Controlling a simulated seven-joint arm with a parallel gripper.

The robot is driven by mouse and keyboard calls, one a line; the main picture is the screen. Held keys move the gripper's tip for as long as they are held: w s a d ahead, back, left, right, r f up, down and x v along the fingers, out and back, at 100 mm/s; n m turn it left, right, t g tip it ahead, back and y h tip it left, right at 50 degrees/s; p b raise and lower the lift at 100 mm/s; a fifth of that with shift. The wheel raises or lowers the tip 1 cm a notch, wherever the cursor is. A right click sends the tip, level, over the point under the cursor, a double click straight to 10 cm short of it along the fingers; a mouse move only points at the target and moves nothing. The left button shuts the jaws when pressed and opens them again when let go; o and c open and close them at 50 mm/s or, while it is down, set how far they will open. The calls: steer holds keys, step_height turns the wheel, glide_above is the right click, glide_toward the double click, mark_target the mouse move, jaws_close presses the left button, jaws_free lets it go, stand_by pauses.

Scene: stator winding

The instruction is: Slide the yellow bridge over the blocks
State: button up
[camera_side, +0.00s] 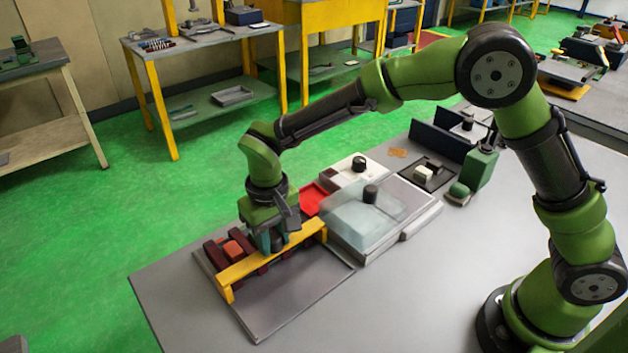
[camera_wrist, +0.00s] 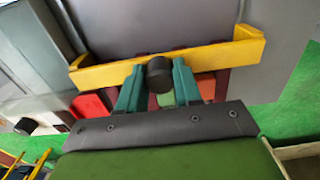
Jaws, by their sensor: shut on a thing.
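The yellow bridge (camera_side: 259,261) is a long bar with a leg at each end, low over the grey tray (camera_side: 285,302). It also spans the wrist view (camera_wrist: 205,57). My gripper (camera_side: 270,238) is shut on the bridge's dark round knob (camera_wrist: 158,72), with a teal finger on each side of it. Dark red blocks (camera_side: 216,250) and an orange-red block (camera_side: 234,249) lie behind the bridge in the side view. In the wrist view an orange block (camera_wrist: 206,87) and a green block (camera_wrist: 166,99) show beside the fingers. My gripper hides part of the blocks.
Right of the tray stands a box with a clear lid (camera_side: 365,217) and black knob. A red tray (camera_side: 312,199) and a white box (camera_side: 357,169) are behind it. The front of the grey tray is bare, and the table's right side (camera_side: 430,290) is clear.

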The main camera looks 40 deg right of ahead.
steer(key=shift+w+a+f, duration=0.1)
steer(key=shift+w+f, duration=0.05)
steer(key=shift+w, duration=1.25)
steer(key=shift+w+a+f, duration=0.1)
steer(key=shift+w+f, duration=0.05)
steer(key=shift+w, duration=1.2)
steer(key=o, duration=0.8)
steer(key=shift+d, duration=0.1)
steer(key=shift+c, duration=0.2)
steer(key=shift+w+d, duration=0.1)
steer(key=shift+d, duration=0.1)
steer(key=shift+w+d, duration=0.15)
steer(key=shift+d, duration=0.1)
steer(key=shift+a+r, duration=0.2)
steer(key=shift+r, duration=1.4)
steer(key=shift+a+r, duration=0.15)
steer(key=shift+r, duration=1.45)
